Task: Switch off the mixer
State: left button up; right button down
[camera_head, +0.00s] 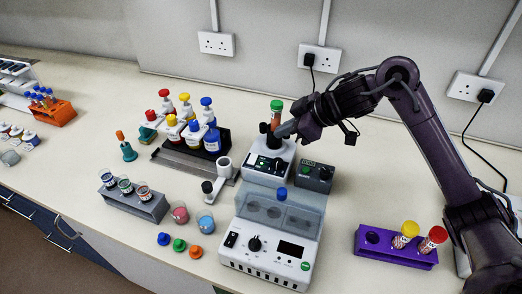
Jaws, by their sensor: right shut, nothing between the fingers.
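The mixer (267,168) appears to be the white unit with a black front panel, lit green marks and a dark top, standing mid-bench behind a larger white device. A green-capped tube (276,108) stands upright at its top; its lower part is partly hidden. My right gripper (282,131) reaches in from the right with its fingertips just above the mixer, beside the tube. It is shut with nothing held. I cannot tell whether it touches the mixer or tube. My left gripper is not in view.
A dark box (314,178) with a green light sits right of the mixer. A white device (268,250) with knob and display stands in front. A bottle rack (181,158) is left, a purple rack (395,254) right. Bare bench lies between the device and purple rack.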

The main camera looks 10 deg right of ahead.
jog(key=p, duration=0.1)
send_over(253, 155)
jog(key=s+d, duration=0.2)
jog(key=s, duration=0.1)
jog(key=f, duration=0.6)
jog(key=shift+w+a, duration=0.1)
jog(key=shift+w, duration=0.1)
jog(key=f, duration=0.3)
jog(key=shift+w+a+f+p, duration=0.1)
jog(key=shift+w+f+p, duration=0.15)
jog(key=shift+w+p, duration=0.15)
jog(key=shift+f, duration=0.6)
jog(key=shift+w+f, duration=0.1)
jog(key=shift+f, duration=0.05)
jog(key=shift+p, duration=0.3)
